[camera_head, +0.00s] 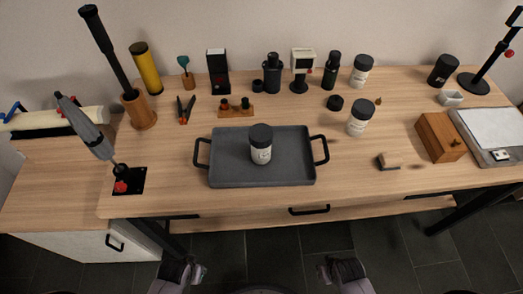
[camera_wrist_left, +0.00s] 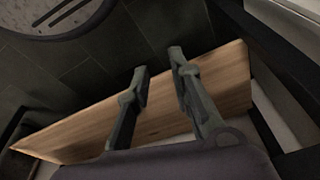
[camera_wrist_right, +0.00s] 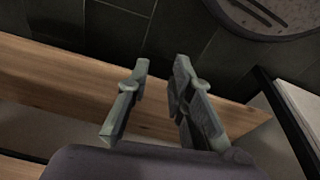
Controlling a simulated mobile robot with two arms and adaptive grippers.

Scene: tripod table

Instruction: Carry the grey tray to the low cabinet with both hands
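The grey tray (camera_head: 225,172) lies flat on the wooden table (camera_head: 170,165), with a black handle at each short end. A white jar with a black lid (camera_head: 261,150) stands upright on it. A low cabinet (camera_head: 50,205) with a wooden top and pale front is at the left, beside the table. My left gripper (camera_head: 185,268) and right gripper (camera_head: 338,268) are below the table's front edge in the head view, apart from the tray. The left wrist view shows the left fingers (camera_wrist_left: 158,62) apart and empty; the right wrist view shows the right fingers (camera_wrist_right: 160,68) likewise.
A lever tool (camera_head: 90,130) stands left of the tray near the table's left edge. Bottles, jars and a stand with tampers (camera_head: 236,108) line the back. A wooden box (camera_head: 440,137) and a scale (camera_head: 492,130) are at right. The cabinet's front top is clear.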

